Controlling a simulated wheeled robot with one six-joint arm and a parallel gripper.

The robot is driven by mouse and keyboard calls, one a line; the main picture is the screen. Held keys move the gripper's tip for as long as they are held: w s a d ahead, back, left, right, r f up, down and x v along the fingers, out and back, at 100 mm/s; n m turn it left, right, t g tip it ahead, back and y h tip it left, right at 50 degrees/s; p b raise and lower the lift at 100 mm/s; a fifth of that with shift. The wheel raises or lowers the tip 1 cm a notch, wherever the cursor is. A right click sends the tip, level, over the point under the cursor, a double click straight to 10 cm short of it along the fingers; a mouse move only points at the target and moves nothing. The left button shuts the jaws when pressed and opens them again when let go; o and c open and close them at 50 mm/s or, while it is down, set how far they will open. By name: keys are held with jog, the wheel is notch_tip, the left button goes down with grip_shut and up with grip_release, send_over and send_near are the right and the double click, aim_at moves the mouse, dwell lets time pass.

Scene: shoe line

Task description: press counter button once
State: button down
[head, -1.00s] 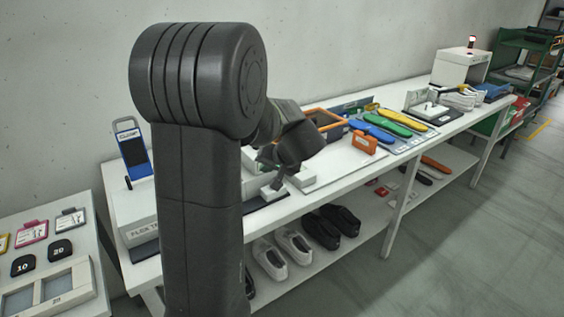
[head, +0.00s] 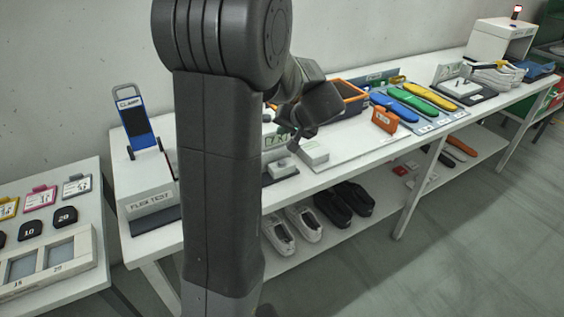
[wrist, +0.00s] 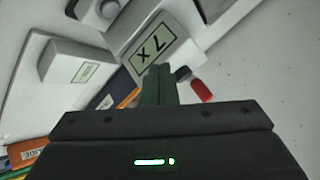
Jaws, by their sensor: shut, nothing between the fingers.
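My gripper (head: 296,140) is low over the near part of the long white bench, partly behind my own arm. In the wrist view its green fingers (wrist: 158,86) are shut with nothing between them. Just past the fingertips is a light block with a green-framed label (wrist: 152,45). A small dark round part and a red rounded piece (wrist: 201,91) show right of the fingers; I cannot tell if either is the counter button. In the head view a small white device on a grey base (head: 283,168) is below the gripper. Whether the fingers touch anything is unclear.
A white box (head: 313,153) stands right of the device; an orange block (head: 384,119) and coloured insoles (head: 413,102) lie farther along. A blue clamp stand (head: 136,121) is at left. Shoes (head: 345,203) are on the lower shelf. The floor at right is clear.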

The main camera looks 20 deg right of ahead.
notch_tip(320, 180, down, 7)
jog(key=b, duration=0.4)
jog(key=shift+f+b, duration=0.7)
jog(key=shift+b, duration=0.2)
jog(key=shift+f, duration=0.15)
dwell(1.1)
jog(key=shift+f+b, duration=0.3)
jog(key=shift+b, duration=0.4)
jog(key=shift+f+b, duration=0.45)
jog(key=shift+b, duration=0.15)
dwell(0.4)
jog(key=shift+r, duration=0.15)
jog(key=shift+r+p, duration=0.4)
jog(key=shift+r, duration=0.4)
jog(key=shift+r+p, duration=1.35)
jog(key=shift+r, duration=1.15)
